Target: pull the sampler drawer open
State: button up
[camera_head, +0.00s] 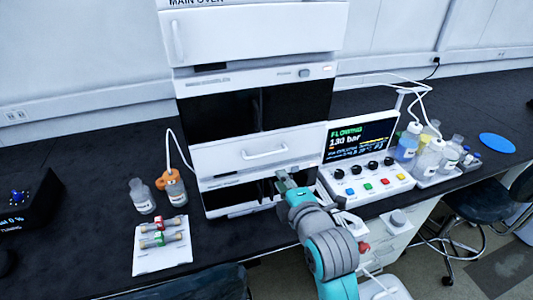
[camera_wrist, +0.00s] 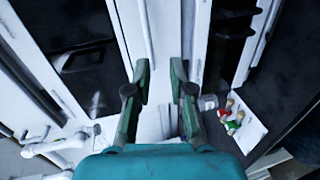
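The sampler drawer (camera_head: 230,157) is a white front panel low in the instrument stack, with a light horizontal bar handle (camera_head: 265,153). It looks shut, flush with the stack. My gripper (camera_head: 286,182) is in front of the stack, below and right of the handle in the head view. In the wrist view my gripper (camera_wrist: 165,88) is open, its two green fingers apart with nothing held between them. A white panel lies beyond the fingers there, with a thin bar (camera_wrist: 148,30) that looks like the handle, ahead of the fingertips. I cannot tell the depth gap.
A control panel (camera_head: 365,150) stands right of the stack, with a bottle tray (camera_head: 437,176) beyond it. A stool (camera_head: 480,205) is at right.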

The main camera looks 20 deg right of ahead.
aim_at(268, 155)
jog(key=shift+n, duration=0.3)
jog(key=x, duration=0.3)
jog(key=r+x, duration=0.1)
jog(key=x, duration=0.3)
jog(key=r+x, duration=0.1)
jog(key=x, duration=0.3)
jog(key=shift+w, duration=0.45)
grip_shut()
